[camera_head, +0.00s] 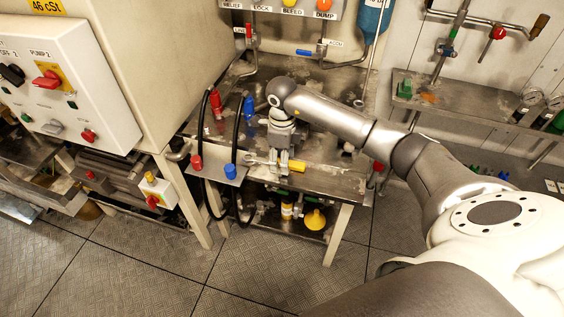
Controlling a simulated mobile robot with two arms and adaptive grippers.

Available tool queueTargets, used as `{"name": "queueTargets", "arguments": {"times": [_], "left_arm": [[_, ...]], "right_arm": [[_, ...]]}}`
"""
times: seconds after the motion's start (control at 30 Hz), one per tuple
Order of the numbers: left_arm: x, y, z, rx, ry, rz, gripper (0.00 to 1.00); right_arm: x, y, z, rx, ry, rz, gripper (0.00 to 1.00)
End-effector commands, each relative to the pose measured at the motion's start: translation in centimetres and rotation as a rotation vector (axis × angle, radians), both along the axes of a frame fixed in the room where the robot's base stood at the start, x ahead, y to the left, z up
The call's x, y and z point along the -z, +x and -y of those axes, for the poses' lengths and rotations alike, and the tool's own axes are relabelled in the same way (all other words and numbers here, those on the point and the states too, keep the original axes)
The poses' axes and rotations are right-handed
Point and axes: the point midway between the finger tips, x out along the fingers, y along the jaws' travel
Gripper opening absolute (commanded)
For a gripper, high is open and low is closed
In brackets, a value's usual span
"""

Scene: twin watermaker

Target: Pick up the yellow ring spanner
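The spanner (297,166) lies at the front of the metal bench, with a yellow part showing to the right of my gripper and a grey metal end to the left. My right arm reaches in from the right, and my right gripper (283,167) points down over the spanner's middle. The fingers hide that middle part. At this size I cannot tell whether they are closed on it or only around it. My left gripper is not in view.
The metal bench (333,183) has a small panel with red and blue knobs (230,171) and black hoses at its left front. A blue bottle-like part (248,105) stands behind. A yellow funnel (315,220) is on the shelf below. A control box (62,88) is at left.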

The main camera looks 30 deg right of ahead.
Motion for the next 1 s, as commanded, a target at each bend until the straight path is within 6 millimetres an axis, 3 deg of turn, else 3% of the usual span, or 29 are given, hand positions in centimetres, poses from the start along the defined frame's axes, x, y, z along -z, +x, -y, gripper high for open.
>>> {"name": "queueTargets", "arguments": {"times": [0.03,0.4,0.8,1.0], "left_arm": [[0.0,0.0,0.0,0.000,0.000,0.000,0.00],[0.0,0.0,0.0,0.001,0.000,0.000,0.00],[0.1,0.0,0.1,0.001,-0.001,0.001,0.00],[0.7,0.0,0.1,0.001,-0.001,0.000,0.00]], "right_arm": [[0.0,0.0,0.0,0.000,0.000,0.000,0.44],[-0.1,0.0,0.0,0.000,0.000,0.000,0.00],[-0.2,0.1,0.0,0.000,0.000,0.001,0.00],[-1.4,0.1,0.0,-0.001,0.001,0.005,0.00]]}}
